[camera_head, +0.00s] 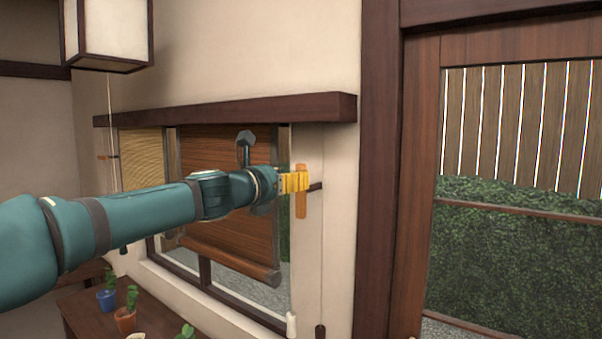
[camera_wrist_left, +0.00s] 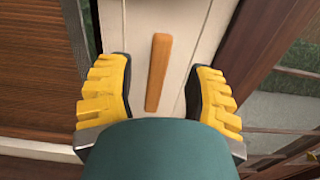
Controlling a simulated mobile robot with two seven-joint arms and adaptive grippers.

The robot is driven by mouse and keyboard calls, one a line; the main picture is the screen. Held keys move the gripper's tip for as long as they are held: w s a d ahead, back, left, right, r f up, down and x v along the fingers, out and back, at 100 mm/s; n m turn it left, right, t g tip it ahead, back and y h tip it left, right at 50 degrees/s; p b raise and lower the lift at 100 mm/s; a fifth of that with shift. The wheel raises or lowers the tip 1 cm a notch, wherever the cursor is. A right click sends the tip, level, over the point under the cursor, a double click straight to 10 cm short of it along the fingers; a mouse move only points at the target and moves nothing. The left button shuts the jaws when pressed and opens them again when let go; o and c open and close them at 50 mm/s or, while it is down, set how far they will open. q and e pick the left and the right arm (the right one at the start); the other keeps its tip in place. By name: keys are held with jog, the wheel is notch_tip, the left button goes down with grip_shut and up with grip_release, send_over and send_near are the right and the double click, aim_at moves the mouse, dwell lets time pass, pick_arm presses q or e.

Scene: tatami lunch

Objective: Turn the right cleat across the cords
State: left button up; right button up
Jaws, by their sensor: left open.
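The right cleat (camera_head: 301,208) is an orange-brown wooden bar on the pale post right of the window. It stands nearly upright and is partly covered by my fingers in the head view. In the left wrist view the cleat (camera_wrist_left: 158,72) shows whole, slightly tilted, with thin cords running on both sides of it. My left gripper (camera_head: 294,182) has yellow fingers and is open in front of the cleat. In the left wrist view the gripper (camera_wrist_left: 160,68) has one finger on each side of the cleat, with gaps. My right gripper is not in view.
A brown rolled blind (camera_head: 230,225) hangs in the window under a dark wooden ledge (camera_head: 230,108). Potted plants (camera_head: 125,318) stand on a wooden table (camera_head: 80,310) below. A dark door frame (camera_head: 378,170) is to the right. A small cleat (camera_head: 102,157) is at the far left.

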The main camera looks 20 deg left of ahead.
pick_arm(q)
jog(key=shift+p+x, duration=0.45)
jog(key=shift+x, duration=1.95)
jog(key=shift+s, duration=0.1)
grip_shut()
